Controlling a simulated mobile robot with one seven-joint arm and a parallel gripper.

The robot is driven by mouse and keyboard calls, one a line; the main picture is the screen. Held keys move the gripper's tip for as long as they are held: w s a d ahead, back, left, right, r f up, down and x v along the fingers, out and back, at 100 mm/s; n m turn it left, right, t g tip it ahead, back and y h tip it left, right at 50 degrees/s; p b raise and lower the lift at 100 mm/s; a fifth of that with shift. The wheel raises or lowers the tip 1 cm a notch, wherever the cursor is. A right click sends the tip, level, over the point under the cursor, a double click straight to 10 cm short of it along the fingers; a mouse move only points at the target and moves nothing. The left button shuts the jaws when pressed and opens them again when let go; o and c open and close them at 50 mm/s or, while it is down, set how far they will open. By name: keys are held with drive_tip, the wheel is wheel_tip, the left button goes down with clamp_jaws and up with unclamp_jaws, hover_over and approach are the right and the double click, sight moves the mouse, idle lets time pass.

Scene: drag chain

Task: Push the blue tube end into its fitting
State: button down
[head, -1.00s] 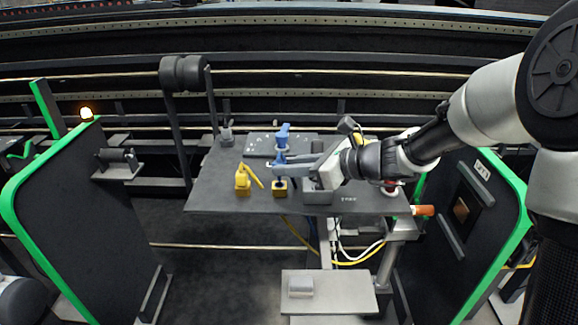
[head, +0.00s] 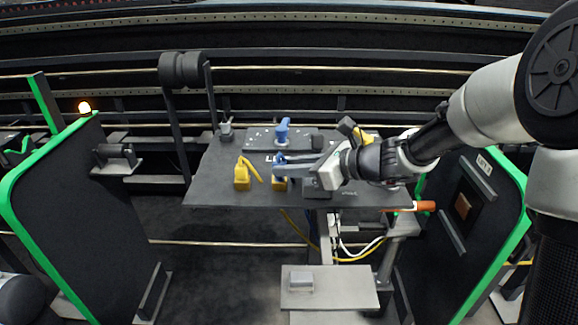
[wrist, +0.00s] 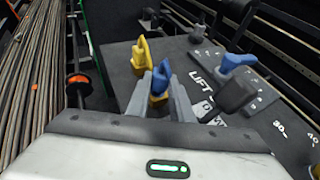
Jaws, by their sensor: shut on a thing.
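The blue tube end (head: 280,160) is between the fingers of my gripper (head: 284,167), which is shut on it. In the wrist view the blue tube end (wrist: 161,74) stands upright between the two grey fingertips (wrist: 160,88). A yellow fitting block (head: 280,183) is directly below it on the table, and its yellow (wrist: 157,100) also shows between the fingers in the wrist view. The fingers cover the joint, so I cannot tell how deep the tube end sits.
A yellow fitting with a yellow tube (head: 242,178) stands just left. A blue knob (head: 282,129) sits on a marked plate (head: 258,142) behind. The dark table (head: 222,165) is clear at its left. Green-edged panels (head: 70,215) stand on both sides.

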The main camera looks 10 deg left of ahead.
drive_tip(key=shift+f+b, duration=0.45)
drive_tip(key=shift+f, duration=0.25)
drive_tip(key=c, duration=1.5)
unclamp_jaws()
drive_tip(key=p+v, duration=0.2)
drive_tip(key=v, duration=1.5)
drive_tip(key=shift+s+d, duration=0.2)
drive_tip(key=shift+s, duration=0.1)
